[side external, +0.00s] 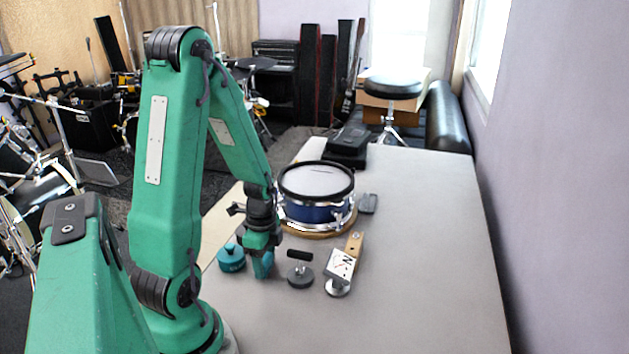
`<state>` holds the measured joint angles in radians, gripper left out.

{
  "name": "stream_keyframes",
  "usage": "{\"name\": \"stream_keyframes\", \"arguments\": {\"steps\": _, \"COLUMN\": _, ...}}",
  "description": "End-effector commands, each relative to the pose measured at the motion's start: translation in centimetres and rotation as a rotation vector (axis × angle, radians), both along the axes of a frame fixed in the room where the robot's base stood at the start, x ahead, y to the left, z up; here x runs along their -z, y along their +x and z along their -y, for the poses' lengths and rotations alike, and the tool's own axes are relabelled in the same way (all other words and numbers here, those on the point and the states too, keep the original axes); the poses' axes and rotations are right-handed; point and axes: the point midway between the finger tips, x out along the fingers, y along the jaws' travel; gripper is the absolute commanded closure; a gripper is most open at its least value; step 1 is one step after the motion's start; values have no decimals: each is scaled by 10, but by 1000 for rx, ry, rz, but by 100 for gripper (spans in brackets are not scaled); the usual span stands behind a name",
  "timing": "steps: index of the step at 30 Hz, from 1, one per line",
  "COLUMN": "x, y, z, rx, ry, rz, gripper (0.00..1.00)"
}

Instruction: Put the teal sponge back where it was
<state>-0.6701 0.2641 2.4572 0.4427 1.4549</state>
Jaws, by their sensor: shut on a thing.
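My gripper (262,246) points down over the near left part of the grey table, in front of the drum. It is shut on a small teal piece (263,266), which looks like the teal sponge. The piece's lower end is close to the table; I cannot tell whether it touches. The jaws hide its upper part.
A blue drum with a white mesh head (316,181) stands behind the gripper on a wooden disc. To the right are a grey disc with a black handle (300,275) and a tilted marked card (340,264) on a round base. The table's right side is clear.

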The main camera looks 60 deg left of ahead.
Motion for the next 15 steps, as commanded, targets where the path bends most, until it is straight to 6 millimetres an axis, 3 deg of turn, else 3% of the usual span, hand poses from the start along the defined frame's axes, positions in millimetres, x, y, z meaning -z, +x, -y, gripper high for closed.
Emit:
{"name": "stream_keyframes", "arguments": {"steps": 2, "x": 2, "y": 0, "z": 0, "rx": 0, "ry": -1, "rz": -1, "gripper": 68}}
{"name": "stream_keyframes", "arguments": {"steps": 3, "x": 3, "y": 0, "z": 0, "rx": 0, "ry": -1, "rz": -1, "gripper": 44}}
{"name": "stream_keyframes", "arguments": {"steps": 6, "x": 2, "y": 0, "z": 0, "rx": 0, "ry": 0, "rz": 0, "gripper": 25}}
{"name": "stream_keyframes", "arguments": {"steps": 15, "x": 2, "y": 0, "z": 0, "rx": 0, "ry": 0, "rz": 0, "gripper": 24}}
